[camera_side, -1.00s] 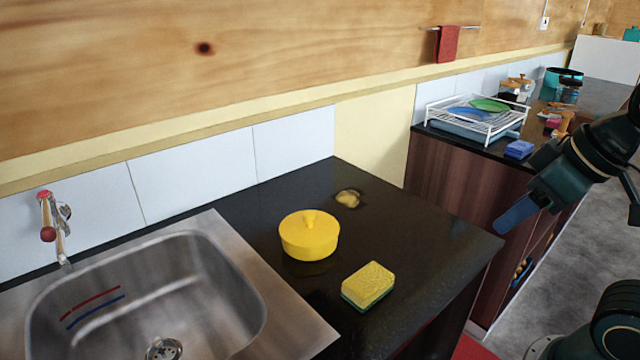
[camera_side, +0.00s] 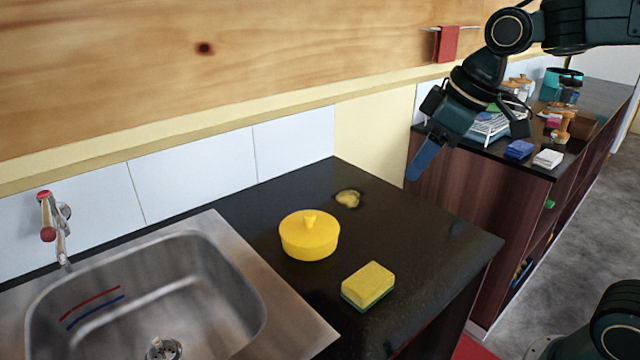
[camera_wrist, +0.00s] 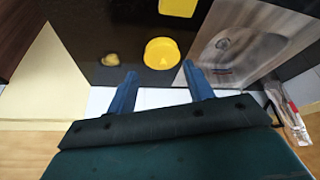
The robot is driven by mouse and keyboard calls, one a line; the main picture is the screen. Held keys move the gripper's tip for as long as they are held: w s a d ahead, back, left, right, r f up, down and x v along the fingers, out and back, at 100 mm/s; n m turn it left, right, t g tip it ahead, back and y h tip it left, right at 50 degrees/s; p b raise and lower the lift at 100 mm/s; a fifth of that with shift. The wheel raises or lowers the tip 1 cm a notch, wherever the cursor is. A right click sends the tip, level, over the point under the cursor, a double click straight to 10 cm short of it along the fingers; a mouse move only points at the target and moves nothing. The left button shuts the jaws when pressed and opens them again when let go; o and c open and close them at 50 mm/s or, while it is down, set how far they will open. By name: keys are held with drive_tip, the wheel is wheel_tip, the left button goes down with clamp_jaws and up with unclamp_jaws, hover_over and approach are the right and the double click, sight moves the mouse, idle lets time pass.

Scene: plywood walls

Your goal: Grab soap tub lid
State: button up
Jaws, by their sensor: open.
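My gripper (camera_side: 421,164) is above the counter's right back side, up and to the right of the tub, pointing down and left. In the wrist view my gripper (camera_wrist: 160,72) has its two blue fingers wide apart with nothing between them. It touches nothing.
A yellow and green sponge (camera_side: 368,286) lies right of the tub, near the front. A small yellowish lump (camera_side: 348,198) lies behind it. The steel sink (camera_side: 150,300) with a tap (camera_side: 54,228) is on the left. A dish rack (camera_side: 490,122) stands on the far counter.

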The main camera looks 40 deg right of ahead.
drive_tip(key=w+a+f+n+y, duration=0.1)
drive_tip(key=w+f+n, duration=0.1)
drive_tip(key=w, duration=0.6)
drive_tip(key=w+a+f+n+g, duration=0.1)
drive_tip(key=w+f, duration=0.3)
drive_tip(key=w, duration=0.4)
drive_tip(key=shift+w+n+y, duration=0.3)
drive_tip(key=shift+n+y, duration=0.1)
drive_tip(key=shift+n, duration=0.4)
drive_tip(key=shift+f, duration=0.1)
hover_over(309, 214)
drive_tip(key=s+d, duration=0.2)
drive_tip(key=shift+s+a+f, duration=0.1)
drive_tip(key=shift+a+f, duration=0.05)
drive_tip(key=shift+f, duration=3.75)
drive_tip(key=shift+x, duration=2.6)
